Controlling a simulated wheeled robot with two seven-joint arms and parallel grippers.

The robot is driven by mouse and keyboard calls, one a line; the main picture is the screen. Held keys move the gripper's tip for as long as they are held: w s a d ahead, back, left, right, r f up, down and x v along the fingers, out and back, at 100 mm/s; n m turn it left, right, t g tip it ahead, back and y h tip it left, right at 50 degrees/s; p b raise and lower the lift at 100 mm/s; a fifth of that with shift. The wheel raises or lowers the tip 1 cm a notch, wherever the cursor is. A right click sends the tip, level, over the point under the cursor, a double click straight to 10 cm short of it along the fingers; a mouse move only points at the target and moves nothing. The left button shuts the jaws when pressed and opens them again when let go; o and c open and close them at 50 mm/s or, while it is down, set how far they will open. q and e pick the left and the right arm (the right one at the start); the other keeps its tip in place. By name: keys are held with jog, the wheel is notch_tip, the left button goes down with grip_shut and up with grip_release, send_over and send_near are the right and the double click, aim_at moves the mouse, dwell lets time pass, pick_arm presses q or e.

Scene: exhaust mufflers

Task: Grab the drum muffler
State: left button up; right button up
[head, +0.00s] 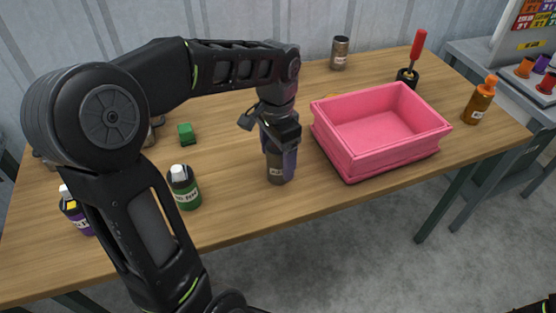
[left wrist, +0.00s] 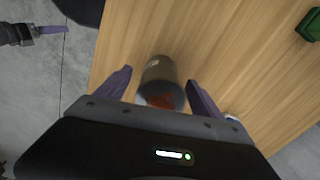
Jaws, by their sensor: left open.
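A dark grey-brown cylinder (head: 277,178) with a pale label, seemingly the drum muffler, stands on the table near the front edge. My left gripper (head: 281,163) is directly above and around its upper part, pointing down. In the left wrist view the cylinder (left wrist: 160,78) lies between the two purple fingers, with gaps on both sides and a rusty-red end facing the camera. The left gripper is open. My right gripper (left wrist: 48,31) shows only in part at the top left of the wrist view, over the floor; its jaw opening is unclear.
A pink bin (head: 350,160) stands just right of the cylinder. A green-labelled bottle (head: 185,188), a purple-labelled bottle (head: 70,207) and a green block (head: 186,133) are to the left. Another labelled cylinder (head: 340,53), a red-handled tool (head: 418,52) and an orange bottle (head: 479,101) stand farther off.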

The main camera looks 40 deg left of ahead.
aim_at(277, 166)
pick_arm(q)
notch_tip(277, 166, down, 4)
jog(key=shift+w+r, duration=0.1)
jog(key=shift+c, duration=0.3)
dwell(0.3)
jog(key=c, duration=1.5)
